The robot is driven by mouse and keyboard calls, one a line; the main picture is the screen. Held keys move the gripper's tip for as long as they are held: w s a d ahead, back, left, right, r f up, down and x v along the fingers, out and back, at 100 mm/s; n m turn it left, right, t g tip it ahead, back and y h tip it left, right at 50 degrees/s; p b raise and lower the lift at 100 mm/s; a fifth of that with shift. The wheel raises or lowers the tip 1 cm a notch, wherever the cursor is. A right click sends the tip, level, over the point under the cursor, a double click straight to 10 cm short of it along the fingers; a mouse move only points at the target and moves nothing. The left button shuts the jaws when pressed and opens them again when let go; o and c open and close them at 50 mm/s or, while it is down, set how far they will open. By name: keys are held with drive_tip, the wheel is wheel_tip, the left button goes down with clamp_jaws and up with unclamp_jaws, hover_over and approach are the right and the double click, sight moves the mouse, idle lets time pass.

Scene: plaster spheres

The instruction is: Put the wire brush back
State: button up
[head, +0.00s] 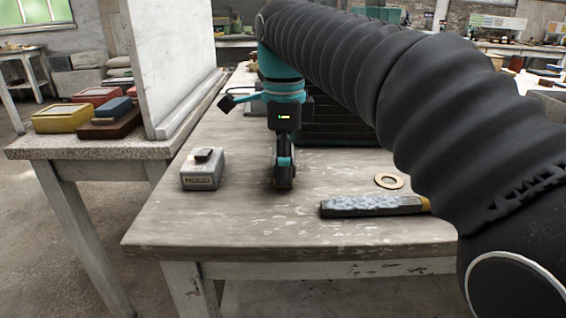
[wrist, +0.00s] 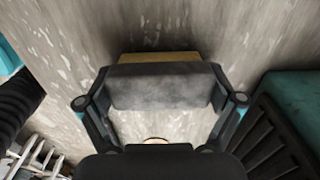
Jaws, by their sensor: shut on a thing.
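My gripper (head: 284,182) points down over the middle of the worktable, low above its top. In the wrist view my gripper (wrist: 160,95) is shut on a wide grey block-like thing with a tan edge, which I take to be the wire brush (wrist: 158,57). The brush spans the gap between the fingers; its bristles cannot be made out. In the head view the gripper mostly hides it. Whether it touches the table cannot be told.
The worktable (head: 225,220) holds a grey box (head: 203,170) left of my gripper. A mottled blue-grey bar (head: 365,206) with a yellowish end and a tan ring (head: 389,181) lie to the right. Dark stacked trays (head: 345,130) stand behind. A white panel (head: 175,60) rises at the left.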

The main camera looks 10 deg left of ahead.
drive_tip(key=shift+f, duration=0.2)
drive_tip(key=o, duration=0.7)
drive_tip(key=shift+r+p, duration=0.55)
drive_tip(key=shift+r, duration=3.4)
